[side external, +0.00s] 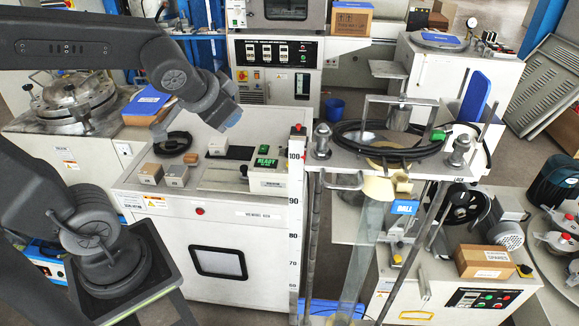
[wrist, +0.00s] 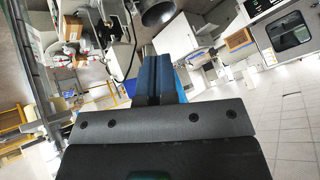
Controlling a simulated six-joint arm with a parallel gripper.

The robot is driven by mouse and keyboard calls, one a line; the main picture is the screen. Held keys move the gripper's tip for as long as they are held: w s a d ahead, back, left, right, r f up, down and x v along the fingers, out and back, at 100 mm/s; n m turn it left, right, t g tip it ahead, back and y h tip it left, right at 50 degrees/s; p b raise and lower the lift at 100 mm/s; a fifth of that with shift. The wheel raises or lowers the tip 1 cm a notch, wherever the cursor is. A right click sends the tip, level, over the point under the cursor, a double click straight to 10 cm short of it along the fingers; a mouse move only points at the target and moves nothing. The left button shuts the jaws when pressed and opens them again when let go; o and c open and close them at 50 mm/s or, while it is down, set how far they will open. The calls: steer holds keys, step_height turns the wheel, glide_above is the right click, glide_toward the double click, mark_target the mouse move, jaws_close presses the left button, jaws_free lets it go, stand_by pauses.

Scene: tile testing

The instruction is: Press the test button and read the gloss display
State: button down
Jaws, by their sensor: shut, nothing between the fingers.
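The gloss meter (side external: 217,176) is a low pale unit on the white cabinet. Its lit green display (side external: 265,162) appears to read READY. A small dark knob or button (side external: 244,170) is at its left front; I cannot tell for sure that it is the test button. My gripper (side external: 226,114) hangs in the air above and left of the meter, well clear of it. In the wrist view my gripper (wrist: 156,75) has its blue fingers shut together with nothing held. The meter cannot be made out in the wrist view.
Two small blocks (side external: 150,173) (side external: 175,175) sit left of the meter, with a dark slab (side external: 240,153) behind it. A height scale (side external: 296,200) and metal stand with a black hose ring (side external: 385,140) rise to the right. A cardboard box (side external: 150,105) stands behind my wrist.

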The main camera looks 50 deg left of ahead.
steer(key=w+a+m+t+y, duration=0.1)
steer(key=w+a, duration=0.1)
steer(key=w, duration=0.3)
steer(key=w+a+m+t, duration=0.1)
steer(key=w+a, duration=0.2)
steer(key=w, duration=0.1)
steer(key=m+h, duration=0.6)
steer(key=m, duration=0.3)
glide_above(290, 164)
step_height(290, 164, down, 14)
steer(key=shift+f, duration=4.35)
steer(key=shift+f, duration=0.4)
